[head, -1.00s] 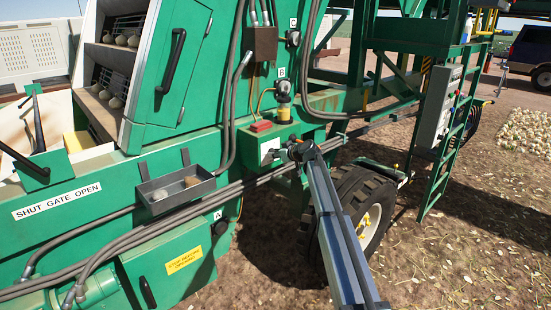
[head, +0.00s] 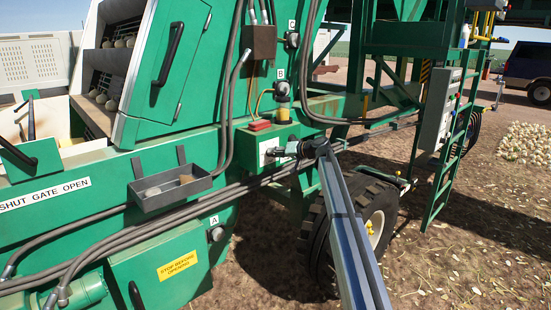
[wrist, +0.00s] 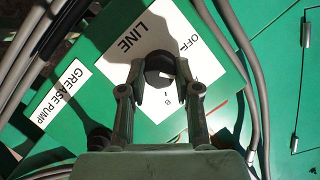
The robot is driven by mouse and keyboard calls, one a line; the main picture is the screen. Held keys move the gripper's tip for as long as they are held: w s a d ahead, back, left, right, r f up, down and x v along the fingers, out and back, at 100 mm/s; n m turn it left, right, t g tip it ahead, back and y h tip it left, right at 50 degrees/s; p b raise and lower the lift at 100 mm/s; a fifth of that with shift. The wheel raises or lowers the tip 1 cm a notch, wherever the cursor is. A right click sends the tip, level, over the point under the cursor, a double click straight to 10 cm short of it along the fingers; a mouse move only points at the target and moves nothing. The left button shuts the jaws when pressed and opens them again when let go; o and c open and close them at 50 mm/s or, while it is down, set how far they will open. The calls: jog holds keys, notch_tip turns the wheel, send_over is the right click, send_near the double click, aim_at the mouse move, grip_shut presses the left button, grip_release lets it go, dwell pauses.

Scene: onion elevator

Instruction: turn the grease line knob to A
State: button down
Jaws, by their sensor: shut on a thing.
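The grease line knob (wrist: 159,66) is dark and roundish, and sits on a white plate (wrist: 128,48) that reads LINE, with OFF and a B among its marks. My gripper (wrist: 161,80) has a finger on each side of the knob and is shut on it. I cannot read which mark the knob points to, and an A mark is not legible on the plate. In the head view my gripper (head: 286,151) reaches the white plate (head: 267,150) on the green machine's side and hides the knob.
A GREASE PUMP label (wrist: 60,96) is left of the plate in the wrist view. Grey hoses (wrist: 236,50) run close on both sides. In the head view, a grey tray (head: 150,200) is at left, a tyre (head: 317,245) stands below my arm, and a ladder (head: 440,190) is at right.

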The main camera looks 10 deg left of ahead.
jog(key=shift+m, duration=0.4)
jog(key=c, duration=0.8)
grip_release()
jog(key=shift+d, duration=0.1)
jog(key=v, duration=1.1)
jog(key=shift+s+d, duration=0.1)
jog(key=shift+d, duration=0.35)
